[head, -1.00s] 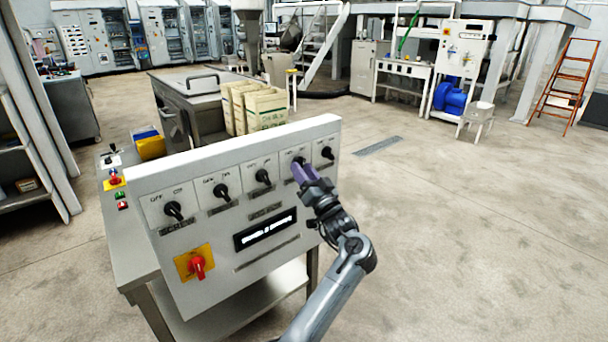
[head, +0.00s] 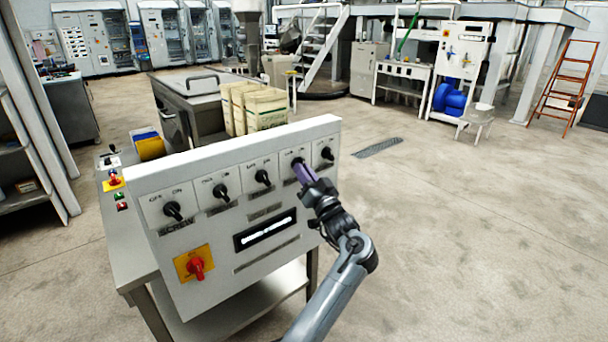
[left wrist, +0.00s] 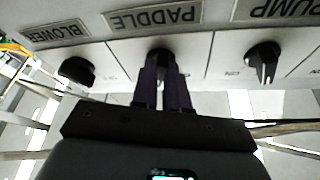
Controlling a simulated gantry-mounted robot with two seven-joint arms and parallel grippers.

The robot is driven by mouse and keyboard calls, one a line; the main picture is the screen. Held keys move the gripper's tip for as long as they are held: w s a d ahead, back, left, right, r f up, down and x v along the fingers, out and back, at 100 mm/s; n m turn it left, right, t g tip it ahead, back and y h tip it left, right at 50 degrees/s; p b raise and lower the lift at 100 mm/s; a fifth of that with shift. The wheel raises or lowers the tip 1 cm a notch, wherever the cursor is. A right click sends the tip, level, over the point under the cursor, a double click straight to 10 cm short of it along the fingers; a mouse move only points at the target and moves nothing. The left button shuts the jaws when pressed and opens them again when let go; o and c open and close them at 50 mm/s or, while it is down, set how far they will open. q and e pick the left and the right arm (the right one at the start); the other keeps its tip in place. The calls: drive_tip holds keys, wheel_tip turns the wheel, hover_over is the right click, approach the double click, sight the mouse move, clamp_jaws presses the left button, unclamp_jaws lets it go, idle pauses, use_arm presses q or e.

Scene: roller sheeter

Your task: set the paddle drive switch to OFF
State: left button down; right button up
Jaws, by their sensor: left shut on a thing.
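The white control panel (head: 215,225) carries a row of several black rotary knobs. The paddle drive switch (head: 298,160) is the second knob from the right in the head view. In the left wrist view, which is upside down, the paddle knob (left wrist: 160,53) sits below the PADDLE label (left wrist: 155,17). My left gripper (head: 303,170) has its purple fingers shut on this knob; they also show in the left wrist view (left wrist: 161,68). The fingers hide most of the knob, so I cannot tell its exact angle. My right gripper is not in view.
The blower knob (left wrist: 77,71) and pump knob (left wrist: 264,60) flank the paddle knob closely. A red switch on a yellow plate (head: 196,265) is lower on the panel. Paper sacks (head: 262,110) stand behind the panel. The floor to the right is open.

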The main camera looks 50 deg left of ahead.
use_arm(q)
drive_tip(key=shift+w+n+g+b, duration=0.15)
drive_tip(key=shift+n+g+b, duration=1.1)
drive_tip(key=shift+n, duration=0.8)
drive_tip(key=shift+w+n+g+b, duration=0.1)
drive_tip(key=shift+n+g+b, duration=0.8)
drive_tip(key=shift+n+b, duration=0.95)
drive_tip(key=shift+w+n+g+b, duration=0.15)
drive_tip(key=shift+n+g+b, duration=0.95)
drive_tip(key=shift+n, duration=1.2)
drive_tip(key=c, duration=1.1)
unclamp_jaws()
drive_tip(key=shift+a, duration=0.1)
drive_tip(key=shift+c, duration=0.2)
